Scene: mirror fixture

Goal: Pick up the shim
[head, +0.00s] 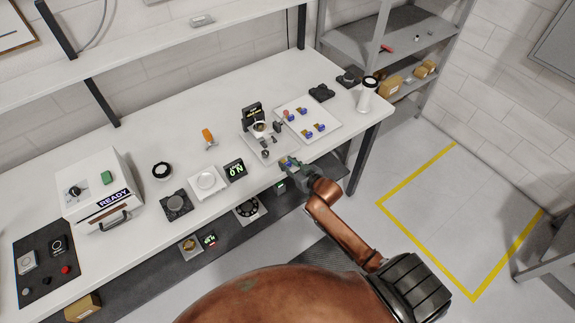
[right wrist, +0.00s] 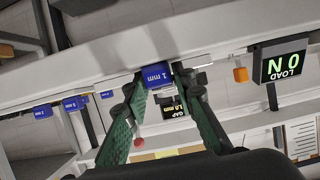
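My right gripper (head: 288,163) is at the front edge of the bench, in front of the small fixture (head: 262,142). In the right wrist view its two green fingers (right wrist: 160,78) close on both sides of a blue shim (right wrist: 157,75) marked "1 mm". The same shim shows as a small blue patch at the fingertips in the head view; its lower part is hidden. Several other blue-topped shims (head: 319,127) stand on a white tray (head: 333,125) behind and to the right of the gripper. My left gripper is in neither view.
A load display (head: 236,170) reads 0 N left of the gripper; a gap display (head: 252,113) stands behind the fixture. An orange-handled tool (head: 208,138) and a white box marked READY (head: 95,185) lie further left. The floor at right is clear.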

